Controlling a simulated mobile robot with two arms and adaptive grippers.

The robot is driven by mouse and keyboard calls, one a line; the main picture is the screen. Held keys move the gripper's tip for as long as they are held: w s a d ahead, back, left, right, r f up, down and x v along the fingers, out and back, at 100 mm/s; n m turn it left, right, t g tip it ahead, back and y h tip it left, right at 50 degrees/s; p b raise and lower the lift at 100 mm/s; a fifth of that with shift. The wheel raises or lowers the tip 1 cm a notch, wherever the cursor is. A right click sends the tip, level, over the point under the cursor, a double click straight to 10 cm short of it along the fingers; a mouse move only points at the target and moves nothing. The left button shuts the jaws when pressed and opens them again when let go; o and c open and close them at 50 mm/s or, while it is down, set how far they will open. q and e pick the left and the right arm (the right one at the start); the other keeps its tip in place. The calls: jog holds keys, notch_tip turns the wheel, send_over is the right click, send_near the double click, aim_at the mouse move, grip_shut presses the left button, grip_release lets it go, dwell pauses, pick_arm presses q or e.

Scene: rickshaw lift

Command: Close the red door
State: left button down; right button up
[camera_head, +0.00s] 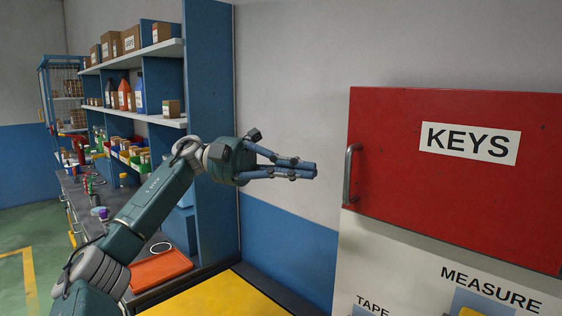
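The red door (440,180) with a white "KEYS" label fills the right side of the head view, and its right part is cut off by the frame edge. A grey metal handle (350,175) stands upright at its left edge. A dark shadow lies below the door's lower edge; I cannot tell how far the door stands open. My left gripper (314,169) points right toward the handle, with a gap between them in the picture. Its fingertips are together and nothing shows between them. My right gripper is not in view.
A white board (385,255) with "TAPE" and "MEASURE" labels is below the door. A yellow surface (215,298) lies in front. Behind my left arm are a blue shelf unit (210,130) with boxes and bottles, and an orange tray (160,268) on a dark bench.

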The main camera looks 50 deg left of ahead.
pick_arm(q)
jog(key=w+a+p, duration=0.2)
jog(key=w+a, duration=0.2)
jog(key=a, duration=0.4)
jog(key=shift+w+a+f+p, duration=0.15)
jog(key=shift+a+f+p, duration=0.05)
jog(key=shift+p, duration=0.1)
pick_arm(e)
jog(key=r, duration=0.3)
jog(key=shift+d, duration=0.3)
